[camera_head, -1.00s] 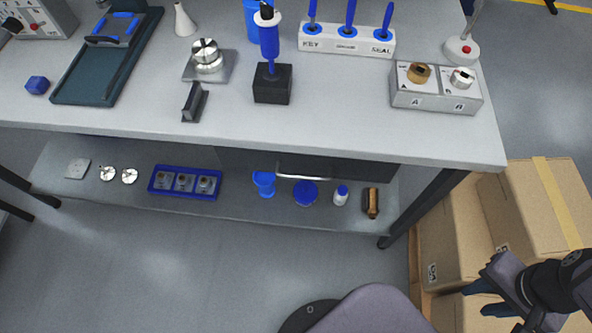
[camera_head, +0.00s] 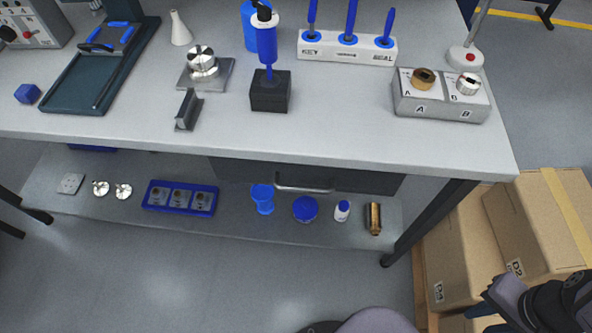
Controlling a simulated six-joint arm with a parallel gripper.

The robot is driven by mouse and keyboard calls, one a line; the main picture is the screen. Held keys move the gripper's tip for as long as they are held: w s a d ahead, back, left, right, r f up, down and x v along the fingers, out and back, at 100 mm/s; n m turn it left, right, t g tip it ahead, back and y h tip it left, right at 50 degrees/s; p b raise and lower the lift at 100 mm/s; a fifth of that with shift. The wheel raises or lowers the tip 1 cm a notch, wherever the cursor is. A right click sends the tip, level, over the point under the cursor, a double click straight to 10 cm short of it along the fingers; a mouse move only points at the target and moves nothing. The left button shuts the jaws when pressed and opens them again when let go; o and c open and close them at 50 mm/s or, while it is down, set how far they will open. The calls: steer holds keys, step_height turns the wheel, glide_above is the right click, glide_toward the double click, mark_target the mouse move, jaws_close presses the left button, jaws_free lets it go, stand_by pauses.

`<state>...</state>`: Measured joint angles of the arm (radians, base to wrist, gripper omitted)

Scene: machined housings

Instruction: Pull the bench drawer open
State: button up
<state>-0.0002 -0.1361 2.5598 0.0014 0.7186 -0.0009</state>
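The bench drawer (camera_head: 360,180) is a dark front under the worktop, with a silver bar handle (camera_head: 304,187) near its middle. It appears shut, its front tucked beneath the bench (camera_head: 330,152) edge. My gripper (camera_head: 480,309) is at the lower right, in front of the cardboard boxes and well away from the handle.
Cardboard boxes (camera_head: 540,215) stand right of the bench leg (camera_head: 430,220). The floor in front is clear.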

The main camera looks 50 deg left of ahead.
steer(key=s+a+f+g+y, duration=0.1)
steer(key=s+a+g+y, duration=0.3)
steer(key=a, duration=0.6)
steer(key=m+g+y, duration=0.1)
steer(key=g+y, duration=0.2)
steer(key=y, duration=0.7)
glide_toward(310, 192)
steer(key=r+x, duration=0.1)
steer(key=x, duration=0.2)
steer(key=shift+f+p+x, duration=0.15)
steer(key=shift+f+x, duration=0.05)
steer(key=shift+x, duration=1.6)
steer(key=shift+f+p+x, duration=0.15)
steer(key=shift+f+x, duration=0.05)
steer(key=shift+x, duration=1.55)
steer(key=shift+d, duration=0.1)
jaws_close()
